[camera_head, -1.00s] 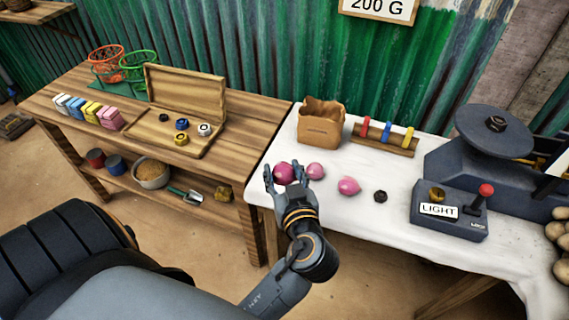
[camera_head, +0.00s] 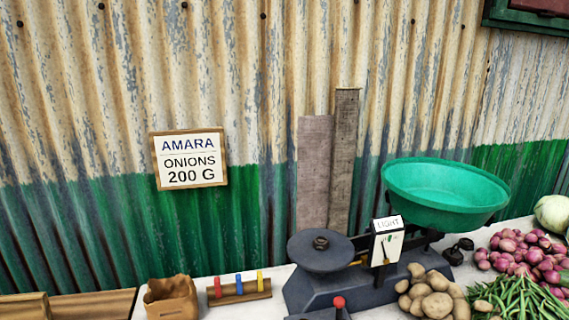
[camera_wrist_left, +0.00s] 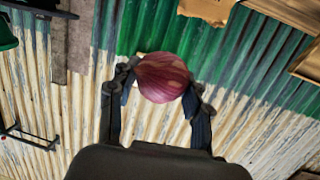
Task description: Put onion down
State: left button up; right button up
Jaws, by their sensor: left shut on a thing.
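The onion (camera_wrist_left: 162,76) is purple-pink and sits between the two dark fingers of my left gripper (camera_wrist_left: 161,86) in the left wrist view. The gripper is shut on it. Corrugated wall fills most of the background there, so I cannot tell what lies directly under the onion. Neither gripper shows in the head view. The balance scale has a dark flat plate (camera_head: 318,257) with a hex weight (camera_head: 321,243) on it and a green bowl (camera_head: 445,205), which looks empty from here. Its indicator card (camera_head: 387,225) reads LIGHT.
A brown paper bag (camera_head: 171,299) and a rack (camera_head: 240,291) with red, blue and yellow pieces stand at the lower left. Potatoes (camera_head: 432,296), green beans (camera_head: 515,299) and a red onion pile (camera_head: 525,257) crowd the right. A wall sign (camera_head: 188,159) reads AMARA ONIONS 200 G.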

pick_arm(q)
jog(key=shift+d+r+m+h, duration=0.6)
jog(key=shift+r+h, duration=0.2)
jog(key=shift+r, duration=0.1)
jog(key=a+f+n+y, duration=0.1)
jog(key=a+f+n+y+b, duration=0.1)
jog(key=f+y, duration=0.1)
jog(key=a+f+n+y+b, duration=0.1)
jog(key=f, duration=0.1)
jog(key=shift+s+a+f+g+y, duration=0.1)
jog(key=shift+s+f+g+y, duration=0.1)
jog(key=shift+g+y, duration=0.15)
jog(key=shift+s+a+f+n+g+y+b, duration=0.5)
jog(key=shift+s+n+g+y, duration=0.2)
jog(key=shift+n+y, duration=0.45)
jog(key=shift+s+a+f+n+g+y+b, duration=0.4)
jog(key=shift+s+a+n+g+y, duration=0.3)
jog(key=shift+n+y, duration=0.45)
jog(key=shift+s+a+f+n+g+y+b, duration=0.5)
jog(key=shift+n+g+y, duration=0.45)
jog(key=shift+y, duration=0.3)
